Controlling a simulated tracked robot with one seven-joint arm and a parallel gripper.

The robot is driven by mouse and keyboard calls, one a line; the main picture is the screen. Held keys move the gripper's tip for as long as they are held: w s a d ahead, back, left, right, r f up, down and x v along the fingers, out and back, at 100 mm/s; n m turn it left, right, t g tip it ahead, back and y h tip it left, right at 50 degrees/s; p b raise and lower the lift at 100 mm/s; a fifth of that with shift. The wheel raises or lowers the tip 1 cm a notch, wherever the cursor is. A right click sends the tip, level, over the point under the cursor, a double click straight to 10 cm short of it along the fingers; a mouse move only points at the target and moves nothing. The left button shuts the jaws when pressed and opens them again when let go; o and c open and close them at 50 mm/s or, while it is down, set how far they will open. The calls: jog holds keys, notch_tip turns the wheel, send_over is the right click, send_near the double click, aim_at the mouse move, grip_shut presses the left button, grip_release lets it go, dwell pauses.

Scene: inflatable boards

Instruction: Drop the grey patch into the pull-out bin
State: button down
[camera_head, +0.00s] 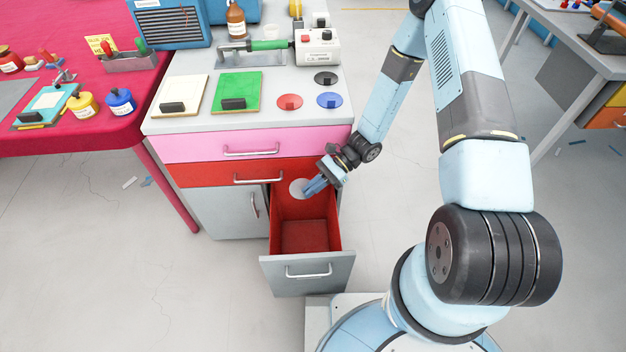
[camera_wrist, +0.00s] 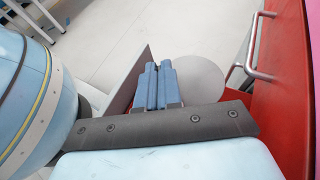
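The grey patch (camera_head: 298,187) is a thin round disc, also visible in the wrist view (camera_wrist: 202,77) beside my fingertips. My gripper (camera_head: 314,186) has its blue fingers (camera_wrist: 158,85) pressed close together on the patch's edge. The patch is held over the back end of the pull-out bin, clear of its floor. The pull-out bin (camera_head: 308,269) stands open, with a grey front, a handle and a red, empty-looking inside. The part of the patch between the fingers is hidden.
A red drawer (camera_head: 210,176) and a pink drawer (camera_head: 190,147) are shut above the bin. Red (camera_head: 289,101), blue (camera_head: 329,100) and black (camera_head: 326,78) discs lie on the grey worktop, near a green board (camera_head: 236,88).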

jog(key=shift+f, duration=0.4)
jog(key=shift+w+d+f, duration=0.1)
jog(key=shift+d+f, duration=0.05)
jog(key=shift+f, duration=0.65)
jog(key=shift+w+d+f, duration=0.1)
jog(key=shift+d+f, duration=0.05)
jog(key=shift+f, duration=0.7)
jog(key=shift+w+d+f, duration=0.1)
jog(key=shift+d+f, duration=0.05)
jog(key=shift+f, duration=0.65)
jog(key=c, duration=1.2)
grip_release()
jog(key=v, duration=1.3)
jog(key=shift+w+d+r, duration=0.1)
jog(key=shift+d+r, duration=0.05)
jog(key=shift+d, duration=0.2)
